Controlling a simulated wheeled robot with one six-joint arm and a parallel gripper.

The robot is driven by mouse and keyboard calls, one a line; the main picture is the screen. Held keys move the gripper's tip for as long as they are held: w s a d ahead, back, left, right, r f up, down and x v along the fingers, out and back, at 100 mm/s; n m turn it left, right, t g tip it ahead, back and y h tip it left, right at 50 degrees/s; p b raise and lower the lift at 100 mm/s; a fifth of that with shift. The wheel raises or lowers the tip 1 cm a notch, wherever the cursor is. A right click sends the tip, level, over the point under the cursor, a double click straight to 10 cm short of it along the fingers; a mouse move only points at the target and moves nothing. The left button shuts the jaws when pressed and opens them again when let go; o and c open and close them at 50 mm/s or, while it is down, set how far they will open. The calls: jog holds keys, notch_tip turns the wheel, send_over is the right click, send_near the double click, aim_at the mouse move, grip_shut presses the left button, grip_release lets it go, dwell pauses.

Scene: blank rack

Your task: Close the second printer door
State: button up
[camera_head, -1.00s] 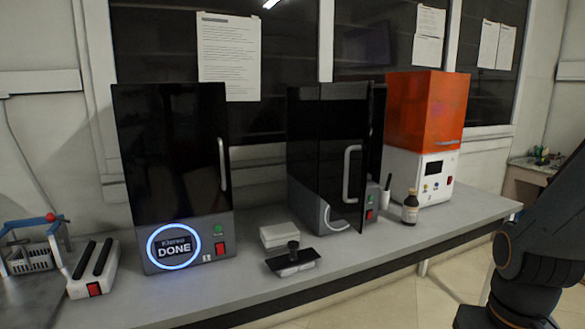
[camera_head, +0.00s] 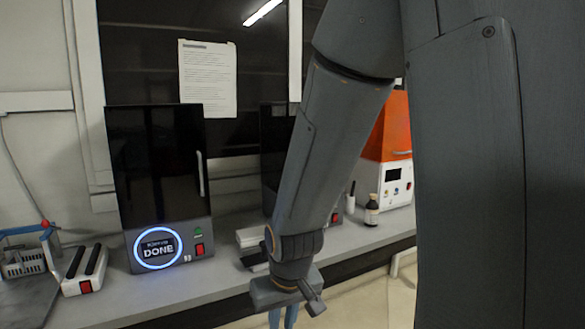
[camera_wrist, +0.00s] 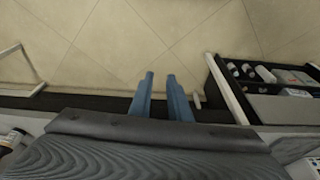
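The second printer (camera_head: 275,155), the dark one in the middle of the bench, is mostly hidden behind my arm in the head view. Only a strip of its black left part shows, so its door and handle cannot be made out. My gripper (camera_head: 283,316) hangs low in front of the bench, with its blue fingers cut by the bottom edge. In the wrist view my gripper (camera_wrist: 160,76) has its two fingers apart with nothing between them, over the pale tiled floor. It is not seen touching the printer.
The first printer (camera_head: 160,180) stands left, its front closed and its ring display reading DONE. White boxes (camera_head: 250,236) lie near my arm. A brown bottle (camera_head: 371,212) and an orange-topped printer (camera_head: 388,135) stand right. A shelf of bottles (camera_wrist: 262,75) shows in the wrist view.

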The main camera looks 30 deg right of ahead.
jog(key=w+d+r+m+t+h+p, duration=0.1)
jog(key=w+d+r+t+p, duration=0.3)
jog(key=w, duration=0.3)
jog(key=w+d+r+t+h+p, duration=0.1)
jog(key=w+d+r+t+p, duration=0.15)
jog(key=w+d+r, duration=0.35)
jog(key=w+d+r+m+t+h+p, duration=0.1)
jog(key=w+d+r+t+p, duration=0.2)
jog(key=r, duration=0.4)
jog(key=w+d+r+m+t+h+p, duration=0.1)
jog(key=w+d+r+t+h, duration=0.15)
jog(key=d+r+t, duration=0.4)
jog(key=shift+g+y, duration=0.35)
jog(key=shift+g, duration=0.45)
jog(key=w+p, duration=0.1)
jog(key=w, duration=0.3)
jog(key=w+r+p, duration=0.1)
jog(key=w, duration=0.2)
jog(key=shift+w+a+p, duration=0.1)
jog(key=shift+a+p, duration=0.1)
jog(key=shift+p, duration=0.15)
jog(key=shift+c, duration=0.4)
grip_shut()
